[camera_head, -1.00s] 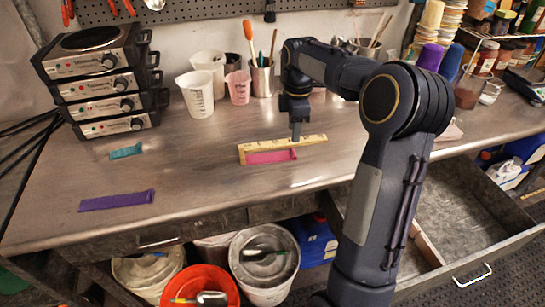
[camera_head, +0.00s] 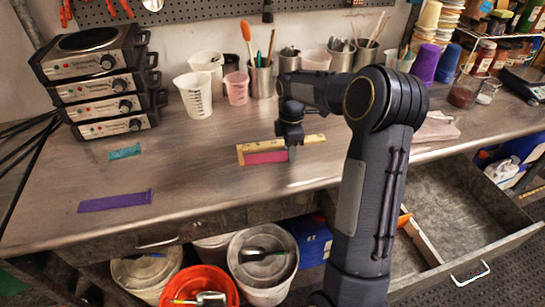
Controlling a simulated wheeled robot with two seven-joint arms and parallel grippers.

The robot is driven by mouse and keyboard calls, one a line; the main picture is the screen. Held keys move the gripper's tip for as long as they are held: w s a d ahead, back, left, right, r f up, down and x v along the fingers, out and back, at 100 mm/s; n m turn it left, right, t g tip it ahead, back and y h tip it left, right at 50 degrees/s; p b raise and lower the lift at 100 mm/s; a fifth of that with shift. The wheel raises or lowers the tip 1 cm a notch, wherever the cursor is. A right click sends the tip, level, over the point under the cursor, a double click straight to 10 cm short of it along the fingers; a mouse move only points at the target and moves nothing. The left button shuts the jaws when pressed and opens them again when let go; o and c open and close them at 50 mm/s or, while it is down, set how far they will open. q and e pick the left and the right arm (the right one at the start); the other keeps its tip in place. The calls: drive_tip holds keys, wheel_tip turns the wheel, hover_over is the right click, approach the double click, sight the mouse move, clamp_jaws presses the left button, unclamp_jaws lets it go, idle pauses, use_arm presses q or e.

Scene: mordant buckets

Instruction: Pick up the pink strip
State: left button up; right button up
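The pink strip (camera_head: 264,158) lies flat on the metal bench, along the near side of a yellow ruler (camera_head: 254,148). My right gripper (camera_head: 291,152) points down at the strip's right end, with its fingertips at or very near it. The fingers are small and partly merge with the dark wrist, so I cannot tell whether they are open or shut, or touch the strip. My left gripper is not in view.
A purple strip (camera_head: 115,201) and a teal strip (camera_head: 125,152) lie on the bench at left. Stacked hot plates (camera_head: 108,98) stand behind them. Measuring cups (camera_head: 195,95) and tool holders line the back. An open drawer (camera_head: 455,215) is at right; buckets (camera_head: 263,265) stand below.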

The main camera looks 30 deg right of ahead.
drive_tip(key=c, duration=0.7)
drive_tip(key=shift+o, duration=0.2)
drive_tip(key=shift+r, duration=0.15)
